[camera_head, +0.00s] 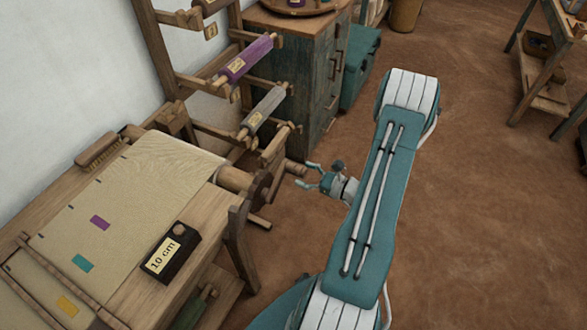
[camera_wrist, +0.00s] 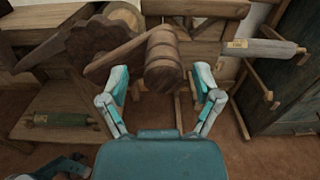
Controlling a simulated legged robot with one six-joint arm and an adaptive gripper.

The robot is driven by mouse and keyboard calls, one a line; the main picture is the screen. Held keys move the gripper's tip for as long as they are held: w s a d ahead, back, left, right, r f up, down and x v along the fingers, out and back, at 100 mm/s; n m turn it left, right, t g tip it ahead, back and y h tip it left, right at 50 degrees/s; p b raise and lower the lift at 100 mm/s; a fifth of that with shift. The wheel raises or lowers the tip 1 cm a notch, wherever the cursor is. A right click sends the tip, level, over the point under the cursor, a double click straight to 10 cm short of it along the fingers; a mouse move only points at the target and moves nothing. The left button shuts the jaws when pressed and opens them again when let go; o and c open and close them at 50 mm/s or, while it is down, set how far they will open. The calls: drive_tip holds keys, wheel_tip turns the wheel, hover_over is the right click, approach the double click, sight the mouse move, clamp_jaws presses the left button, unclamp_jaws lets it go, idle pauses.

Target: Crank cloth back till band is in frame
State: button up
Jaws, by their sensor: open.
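The beige cloth (camera_head: 130,205) lies flat over the loom's wooden table, with a purple patch (camera_head: 100,222), a teal patch (camera_head: 82,263) and an orange patch (camera_head: 67,306) along it. It runs onto a wooden roller (camera_head: 235,179) at the table's end. A toothed wheel and crank arm sit beside the roller. The crank's barrel-shaped wooden handle (camera_wrist: 163,62) is in the wrist view, and it also shows in the head view (camera_head: 296,168). My gripper (camera_wrist: 163,84) is open, its fingers either side of the handle's lower end; contact cannot be told. In the head view my gripper (camera_head: 309,177) points left at the handle.
A black block labelled "10 cm" (camera_head: 171,254) sits on the table's right edge. A rack behind holds a purple roll (camera_head: 246,58) and a grey roll (camera_head: 263,112). A dark cabinet (camera_head: 310,70) stands behind. Open floor (camera_head: 480,200) lies right of my arm.

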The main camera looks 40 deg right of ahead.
sight(295, 170)
drive_tip(key=w, duration=0.3)
drive_tip(key=shift+w+a+f, duration=0.1)
drive_tip(key=shift+a, duration=0.15)
drive_tip(key=shift+w+a, duration=0.15)
drive_tip(key=shift+a, duration=0.25)
drive_tip(key=shift+d, duration=0.1)
clamp_jaws()
drive_tip(key=shift+d+f, duration=0.1)
